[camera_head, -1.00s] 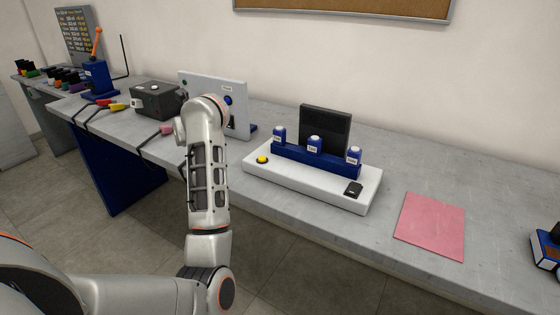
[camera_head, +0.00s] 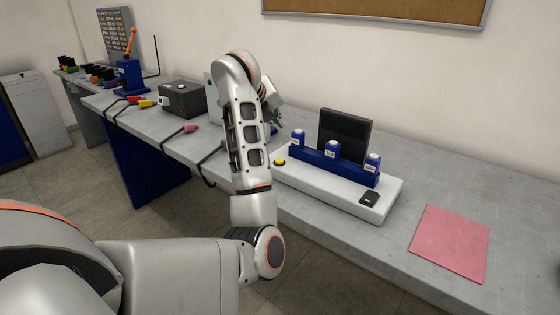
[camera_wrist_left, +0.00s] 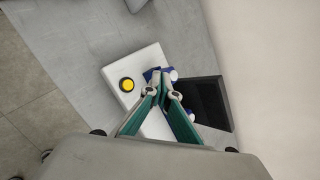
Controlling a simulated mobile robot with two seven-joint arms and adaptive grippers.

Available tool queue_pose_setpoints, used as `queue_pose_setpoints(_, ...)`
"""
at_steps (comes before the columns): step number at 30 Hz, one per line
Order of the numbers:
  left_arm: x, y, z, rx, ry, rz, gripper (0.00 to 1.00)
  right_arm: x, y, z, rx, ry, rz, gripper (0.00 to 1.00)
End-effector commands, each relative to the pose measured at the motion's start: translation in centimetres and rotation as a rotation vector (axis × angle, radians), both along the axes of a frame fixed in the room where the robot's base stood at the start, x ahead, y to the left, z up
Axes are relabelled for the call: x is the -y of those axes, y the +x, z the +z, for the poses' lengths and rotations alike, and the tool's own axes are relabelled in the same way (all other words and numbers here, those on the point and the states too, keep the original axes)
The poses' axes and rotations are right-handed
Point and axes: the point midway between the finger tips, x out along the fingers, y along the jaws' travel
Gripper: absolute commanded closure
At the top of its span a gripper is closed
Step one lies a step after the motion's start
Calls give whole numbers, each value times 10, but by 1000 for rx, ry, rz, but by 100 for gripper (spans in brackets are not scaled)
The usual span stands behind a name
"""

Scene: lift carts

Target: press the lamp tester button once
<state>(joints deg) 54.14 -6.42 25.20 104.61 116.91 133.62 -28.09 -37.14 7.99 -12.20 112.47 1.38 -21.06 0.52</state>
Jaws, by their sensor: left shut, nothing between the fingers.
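The lamp tester is a white box (camera_head: 335,191) on the grey bench, with a blue rack (camera_head: 318,165) of three blue-and-white lamps and an upright dark panel (camera_head: 345,133) behind. Its yellow button (camera_head: 280,161) is on the left end of the box's top. The button also shows in the left wrist view (camera_wrist_left: 127,85), uncovered. My left gripper (camera_head: 277,119) is partly hidden behind my forearm, above and behind the button. In the left wrist view its green fingers (camera_wrist_left: 163,86) are shut and empty, pointing toward the tester, with the button left of the tips.
A pink mat (camera_head: 451,242) lies on the bench right of the tester. A dark grey box (camera_head: 182,99), pink clip (camera_head: 190,128) and blue lever stand (camera_head: 130,76) are to the left. My arm partly hides a white upright panel (camera_head: 213,91).

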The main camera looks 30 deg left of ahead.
Motion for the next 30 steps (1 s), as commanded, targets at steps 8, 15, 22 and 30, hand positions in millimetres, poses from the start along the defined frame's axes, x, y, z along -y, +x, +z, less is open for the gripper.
queue_pose_setpoints(8,0,0,-9,-2,2,1,100,0,-2,-8,-7,-2,1,100)
queue_pose_setpoints(15,0,0,-36,-6,3,1,100,3,-6,-26,-17,-17,4,100)
queue_pose_setpoints(22,-1,0,-69,-10,4,2,100,9,-2,-39,-10,-39,3,100)
queue_pose_setpoints(30,0,0,-89,-3,1,0,100,13,9,-39,13,-55,4,100)
